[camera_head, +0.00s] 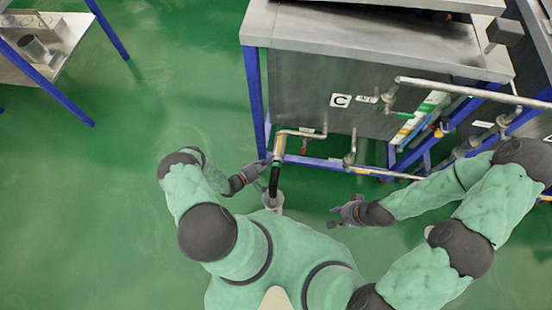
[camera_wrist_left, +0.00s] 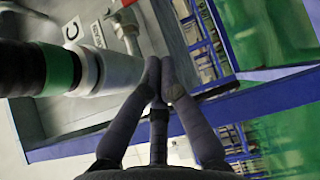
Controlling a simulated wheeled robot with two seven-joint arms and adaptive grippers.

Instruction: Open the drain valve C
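The steel tank with the C label (camera_head: 340,100) stands at top centre. A drain pipe (camera_head: 300,132) leaves its lower front and bends down into a black hose (camera_head: 274,180). A small red part (camera_head: 304,150) hangs under this pipe. My left gripper (camera_head: 265,172) is beside the pipe's end. In the left wrist view its fingers (camera_wrist_left: 158,72) converge at the grey pipe fitting (camera_wrist_left: 108,72), next to the black hose with a green band (camera_wrist_left: 58,68). Whether they grip the fitting is unclear. My right gripper (camera_head: 331,217) has spread fingers and is empty, apart from the tank.
A light bucket (camera_head: 273,203) stands under the hose. Another pipe with a valve (camera_head: 350,158) is to the right. The blue frame (camera_head: 254,100) edges the tank. A blue-legged table (camera_head: 70,40) is at top left. Green floor is clear at left.

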